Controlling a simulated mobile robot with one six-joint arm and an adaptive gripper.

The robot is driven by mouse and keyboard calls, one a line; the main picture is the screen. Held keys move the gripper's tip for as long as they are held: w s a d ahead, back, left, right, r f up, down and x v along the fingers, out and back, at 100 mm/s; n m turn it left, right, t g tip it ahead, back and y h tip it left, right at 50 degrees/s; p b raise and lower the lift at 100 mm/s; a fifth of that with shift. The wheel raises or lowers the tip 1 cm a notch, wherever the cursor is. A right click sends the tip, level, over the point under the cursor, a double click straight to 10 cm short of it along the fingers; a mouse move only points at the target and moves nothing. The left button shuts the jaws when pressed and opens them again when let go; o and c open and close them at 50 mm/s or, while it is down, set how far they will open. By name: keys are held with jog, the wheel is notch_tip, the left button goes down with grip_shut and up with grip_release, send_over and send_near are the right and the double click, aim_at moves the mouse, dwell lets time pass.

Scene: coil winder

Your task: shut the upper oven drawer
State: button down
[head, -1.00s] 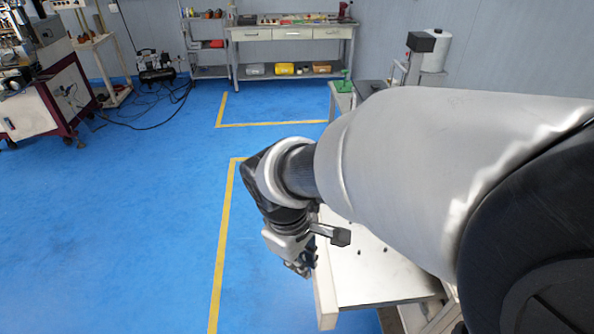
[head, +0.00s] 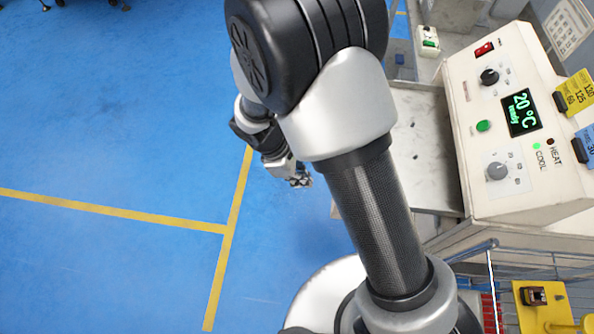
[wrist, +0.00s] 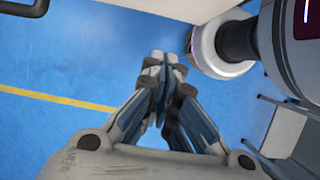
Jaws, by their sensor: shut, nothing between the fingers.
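The oven's control panel (head: 518,120) is at the right of the head view, with a green display reading 20 °C. Beside it, a pale flat surface with small dark spots (head: 425,150) extends left over the floor. It looks like a pulled-out drawer, but my arm hides part of it, and I cannot tell if it is the upper one. My gripper (head: 302,181) is left of this surface, apart from it and low over the blue floor. In the wrist view my gripper (wrist: 165,68) is shut and empty, with a pale panel edge (wrist: 185,8) beyond it.
Blue floor (head: 110,120) with yellow lines is free on the left. A metal rail (head: 470,252) and a yellow part (head: 545,305) are at the lower right. A small box with a green button (head: 428,38) stands behind the pale surface.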

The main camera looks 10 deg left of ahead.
jog(key=d+f+b, duration=0.1)
jog(key=d+f, duration=0.2)
jog(key=d, duration=0.2)
jog(key=shift+d+b, duration=0.15)
jog(key=shift+b, duration=0.25)
jog(key=shift+s, duration=0.1)
